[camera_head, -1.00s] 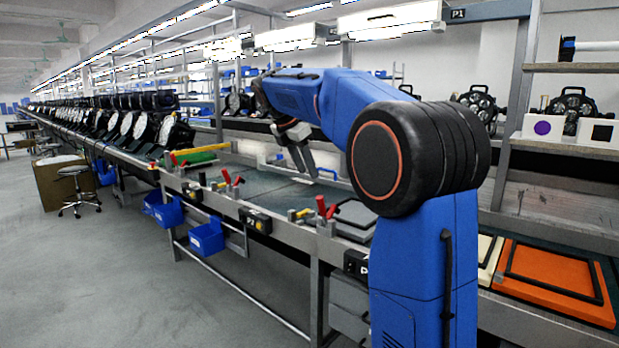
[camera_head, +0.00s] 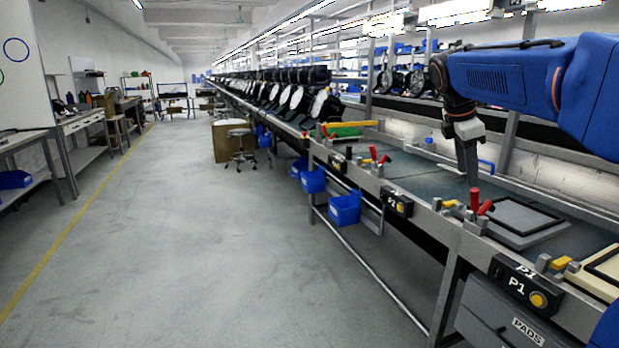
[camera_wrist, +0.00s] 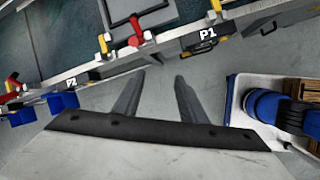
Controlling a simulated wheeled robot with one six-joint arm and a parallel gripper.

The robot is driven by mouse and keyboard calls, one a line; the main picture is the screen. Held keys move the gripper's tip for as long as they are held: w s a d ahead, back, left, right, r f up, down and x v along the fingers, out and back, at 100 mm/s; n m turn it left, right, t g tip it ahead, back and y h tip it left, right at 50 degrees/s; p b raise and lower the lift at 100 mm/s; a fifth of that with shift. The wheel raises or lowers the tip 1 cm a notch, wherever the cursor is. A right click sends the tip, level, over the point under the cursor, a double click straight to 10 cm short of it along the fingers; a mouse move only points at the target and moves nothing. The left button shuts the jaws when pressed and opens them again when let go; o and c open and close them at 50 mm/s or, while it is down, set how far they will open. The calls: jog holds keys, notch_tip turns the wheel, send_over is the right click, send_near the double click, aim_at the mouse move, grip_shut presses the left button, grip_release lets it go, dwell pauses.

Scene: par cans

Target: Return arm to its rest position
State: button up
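My blue arm (camera_head: 520,78) reaches in from the right of the head view, its elbow cut off by the frame edge. My gripper (camera_head: 472,182) points down in front of the long workbench line (camera_head: 420,205); its height above the bench is hard to judge. In the wrist view, my gripper (camera_wrist: 160,76) has two dark fingers standing apart with nothing between them. It is open and empty, with the bench edge and grey floor beyond it. The fingertips are small and dark in the head view.
A P1 box (camera_head: 517,285) with a yellow button and red clamps (camera_head: 481,202) line the bench edge. A grey tray (camera_head: 520,218) lies near the gripper. Blue bins (camera_head: 345,209) hang below. A stool (camera_head: 239,145) stands farther off. The floor (camera_head: 190,250) at left is open.

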jog(key=s+a+f+m+t+y, duration=0.1)
jog(key=s+a+f+m, duration=0.3)
jog(key=s+f, duration=0.4)
jog(key=s+a+f+m+y, duration=0.2)
jog(key=s+f+m, duration=0.5)
jog(key=s, duration=0.6)
jog(key=s+a+f+m+t+y, duration=0.1)
jog(key=s+a+f+m, duration=0.4)
jog(key=s+f, duration=0.4)
jog(key=shift+s+a+f+m+t, duration=0.3)
jog(key=shift+s+a, duration=0.05)
jog(key=shift+s, duration=0.8)
